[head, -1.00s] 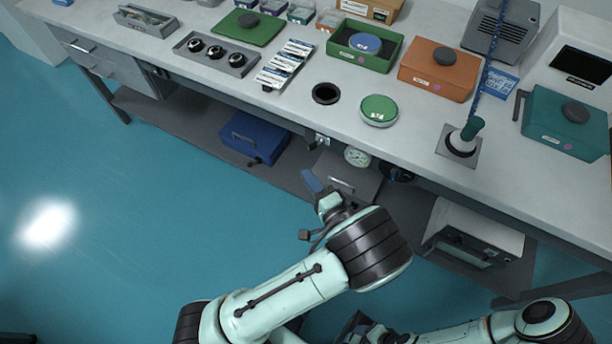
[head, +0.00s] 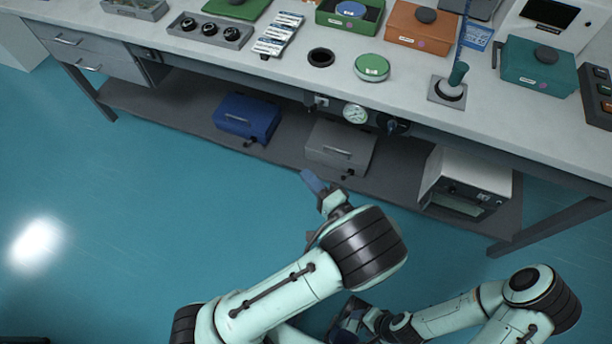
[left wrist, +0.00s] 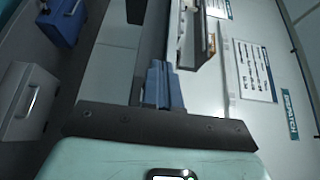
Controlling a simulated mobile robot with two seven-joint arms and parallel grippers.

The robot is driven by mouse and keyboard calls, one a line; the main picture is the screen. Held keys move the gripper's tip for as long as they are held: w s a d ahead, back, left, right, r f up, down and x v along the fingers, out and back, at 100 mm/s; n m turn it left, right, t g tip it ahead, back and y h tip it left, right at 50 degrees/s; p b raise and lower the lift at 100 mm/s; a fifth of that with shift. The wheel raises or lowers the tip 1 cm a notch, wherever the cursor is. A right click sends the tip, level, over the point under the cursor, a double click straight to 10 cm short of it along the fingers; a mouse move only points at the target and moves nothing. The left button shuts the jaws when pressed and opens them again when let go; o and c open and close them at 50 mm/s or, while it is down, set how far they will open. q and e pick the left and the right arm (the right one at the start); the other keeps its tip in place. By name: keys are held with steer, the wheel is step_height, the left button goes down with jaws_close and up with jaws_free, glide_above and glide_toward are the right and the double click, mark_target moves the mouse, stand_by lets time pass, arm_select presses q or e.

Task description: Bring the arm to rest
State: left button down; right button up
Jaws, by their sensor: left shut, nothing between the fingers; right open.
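My left gripper (head: 314,183) shows in the head view in front of the lower shelf, below the bench top. Its blue fingers are shut with nothing between them. The closed blue fingers also show in the left wrist view (left wrist: 160,84). My left arm reaches up from the bottom of the head view. My right gripper (head: 347,322) is low at the bottom middle of the head view, dark, partly cut off and empty. It is open, and its arm comes in from the lower right.
The teal floor at left is clear.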

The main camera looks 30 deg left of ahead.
arm_select(q)
steer(key=shift+s+d, duration=0.15)
steer(key=shift+s, duration=0.25)
arm_select(e)
steer(key=shift+s, duration=0.4)
